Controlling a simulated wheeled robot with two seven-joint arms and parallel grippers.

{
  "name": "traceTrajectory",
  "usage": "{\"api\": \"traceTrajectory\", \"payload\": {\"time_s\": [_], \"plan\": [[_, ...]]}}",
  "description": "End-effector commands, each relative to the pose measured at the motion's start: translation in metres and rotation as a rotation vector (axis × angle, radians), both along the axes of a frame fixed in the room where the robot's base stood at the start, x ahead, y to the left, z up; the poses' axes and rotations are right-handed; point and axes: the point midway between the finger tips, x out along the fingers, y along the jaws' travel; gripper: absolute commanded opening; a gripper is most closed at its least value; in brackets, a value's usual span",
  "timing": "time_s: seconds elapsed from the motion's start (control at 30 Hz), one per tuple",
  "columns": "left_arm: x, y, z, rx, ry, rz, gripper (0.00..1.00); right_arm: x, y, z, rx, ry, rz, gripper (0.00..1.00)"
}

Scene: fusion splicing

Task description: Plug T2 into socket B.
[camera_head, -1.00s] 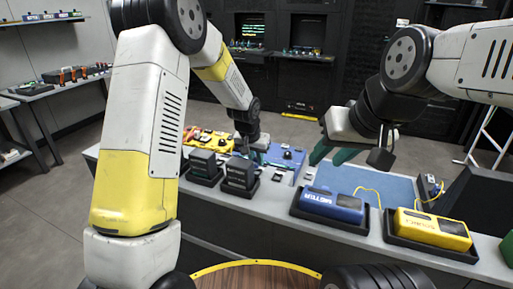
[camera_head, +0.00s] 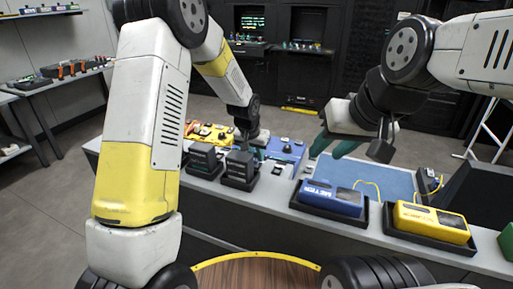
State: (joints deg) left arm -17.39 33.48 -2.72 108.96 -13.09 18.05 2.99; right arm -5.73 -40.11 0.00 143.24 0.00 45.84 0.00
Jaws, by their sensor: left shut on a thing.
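My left gripper (camera_head: 260,150) reaches down at the far side of the bench, beside a blue device (camera_head: 285,148). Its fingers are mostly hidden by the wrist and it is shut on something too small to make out. My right gripper (camera_head: 334,146), with dark green fingers, hangs above the blue mat (camera_head: 380,178); its fingers are apart and nothing shows between them. I cannot tell which plug is T2 or which opening is socket B, as no such labels are readable.
A blue box (camera_head: 331,198) and a yellow box (camera_head: 430,222) sit in black trays at the bench front, with thin yellow cables. Two dark units (camera_head: 239,168) stand left of them. A yellow device (camera_head: 205,132) is behind. A green box (camera_head: 507,243) shows at the right edge.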

Motion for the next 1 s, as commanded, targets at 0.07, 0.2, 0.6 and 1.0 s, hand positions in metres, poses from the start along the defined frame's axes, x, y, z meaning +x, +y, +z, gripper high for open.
{"api": "traceTrajectory", "payload": {"time_s": [0.07, 0.2, 0.6, 1.0], "plan": [[0.000, 0.000, 0.000, 0.000, 0.000, 0.000, 0.00, 0.000, 0.000, 0.000, 0.000, 0.000, 0.000, 0.36], [0.000, 0.000, 0.000, 0.000, 0.000, 0.000, 0.00, 0.000, 0.000, 0.000, 0.000, 0.000, 0.000, 0.36], [0.000, 0.000, -0.005, 0.000, 0.001, 0.000, 0.00, 0.000, 0.000, 0.000, 0.000, 0.000, 0.000, 0.36], [0.000, 0.000, -0.011, 0.000, 0.000, 0.000, 0.00, 0.000, 0.000, 0.000, 0.000, 0.000, 0.000, 0.36]]}}
